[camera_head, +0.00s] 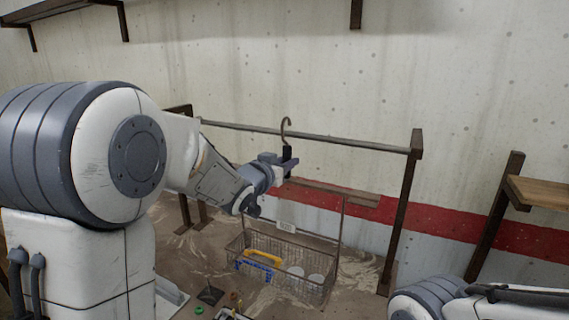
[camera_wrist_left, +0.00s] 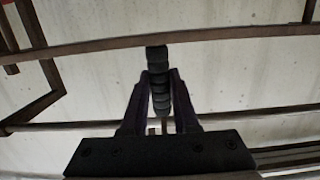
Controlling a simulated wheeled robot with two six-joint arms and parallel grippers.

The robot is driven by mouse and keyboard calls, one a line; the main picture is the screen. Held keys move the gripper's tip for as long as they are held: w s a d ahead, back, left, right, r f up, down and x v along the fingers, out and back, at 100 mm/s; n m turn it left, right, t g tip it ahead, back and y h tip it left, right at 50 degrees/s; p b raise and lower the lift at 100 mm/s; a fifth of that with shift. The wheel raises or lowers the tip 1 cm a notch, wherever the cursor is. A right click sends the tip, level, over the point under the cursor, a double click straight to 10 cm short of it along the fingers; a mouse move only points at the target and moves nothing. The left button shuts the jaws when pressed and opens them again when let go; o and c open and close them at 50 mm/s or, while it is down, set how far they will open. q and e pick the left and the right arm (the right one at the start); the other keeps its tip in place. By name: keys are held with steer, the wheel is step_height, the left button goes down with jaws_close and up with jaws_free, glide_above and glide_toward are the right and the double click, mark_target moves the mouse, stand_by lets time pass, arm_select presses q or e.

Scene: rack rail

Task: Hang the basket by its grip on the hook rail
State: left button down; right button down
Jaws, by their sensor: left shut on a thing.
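The wire basket (camera_head: 318,288) hangs upright below a tall thin handle frame, with a black grip (camera_head: 287,154) and a curved metal hook (camera_head: 286,128) at its top. My left gripper (camera_head: 284,163) is shut on the grip; the left wrist view shows the ribbed grip (camera_wrist_left: 159,85) between both fingers. The rail (camera_head: 350,143) runs across between wooden posts. The hook's curve shows above the rail line in the head view; I cannot tell whether it touches the rail or stands in front of it. My right gripper is out of view.
The basket holds a yellow-handled thing (camera_head: 262,257), a blue thing and white cups. The rail's right post (camera_head: 405,215) stands right of the basket. Small items, including a green ring (camera_head: 198,310), lie on the worktop at front. A wooden shelf (camera_head: 545,192) is at right.

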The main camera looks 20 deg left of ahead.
arm_select(q)
steer(key=shift+w+r, duration=0.15)
steer(key=shift+x, duration=0.85)
stand_by(0.4)
